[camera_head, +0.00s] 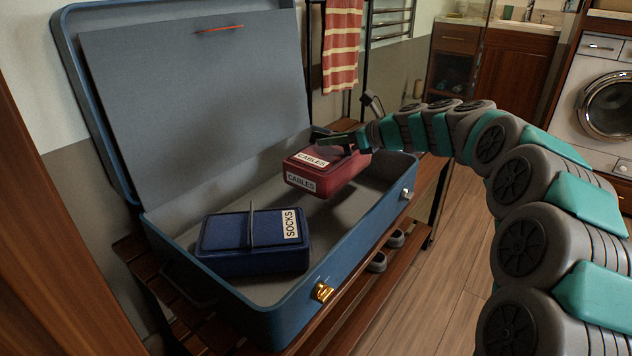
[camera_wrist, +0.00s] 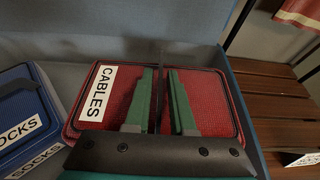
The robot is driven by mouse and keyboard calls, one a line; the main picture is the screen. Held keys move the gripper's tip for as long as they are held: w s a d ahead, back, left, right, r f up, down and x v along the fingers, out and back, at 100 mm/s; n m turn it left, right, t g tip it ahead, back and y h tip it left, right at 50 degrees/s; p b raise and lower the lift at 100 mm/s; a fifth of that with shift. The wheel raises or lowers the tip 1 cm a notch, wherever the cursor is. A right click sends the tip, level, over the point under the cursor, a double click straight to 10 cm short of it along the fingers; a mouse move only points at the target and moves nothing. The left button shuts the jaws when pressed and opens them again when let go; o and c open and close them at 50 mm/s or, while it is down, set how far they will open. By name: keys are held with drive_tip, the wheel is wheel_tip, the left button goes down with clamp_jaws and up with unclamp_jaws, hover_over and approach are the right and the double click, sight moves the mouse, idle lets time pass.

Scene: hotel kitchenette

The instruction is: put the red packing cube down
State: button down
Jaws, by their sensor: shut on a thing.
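The red packing cube (camera_head: 327,172), labelled CABLES, is held by my gripper (camera_head: 340,139) over the right part of the open blue suitcase (camera_head: 345,250). In the head view it appears raised above the suitcase floor, about level with the rim, though the exact gap is hard to judge. In the wrist view the red cube (camera_wrist: 205,103) lies under my gripper (camera_wrist: 160,105), whose green fingers are closed on the cube's upright handle strap. The blue packing cube (camera_head: 254,241), labelled SOCKS, lies in the left part of the suitcase and shows at the left of the wrist view (camera_wrist: 30,115).
The suitcase lid (camera_head: 200,95) stands open at the back. The suitcase rests on a slatted wooden bench (camera_head: 425,175), with shoes (camera_head: 390,243) on its lower shelf. Bare suitcase floor (camera_head: 330,225) shows beside the blue cube. A striped towel (camera_head: 342,45) hangs behind.

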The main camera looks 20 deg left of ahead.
sight(353, 160)
drive_tip(key=shift+f+b, duration=0.6)
drive_tip(key=shift+f, duration=2.4)
drive_tip(key=shift+f, duration=0.1)
drive_tip(key=c, duration=0.8)
unclamp_jaws()
drive_tip(key=shift+o, duration=0.2)
drive_tip(key=shift+s, duration=0.1)
drive_tip(key=p+v, duration=0.1)
drive_tip(key=v, duration=1.1)
drive_tip(key=shift+p, duration=0.35)
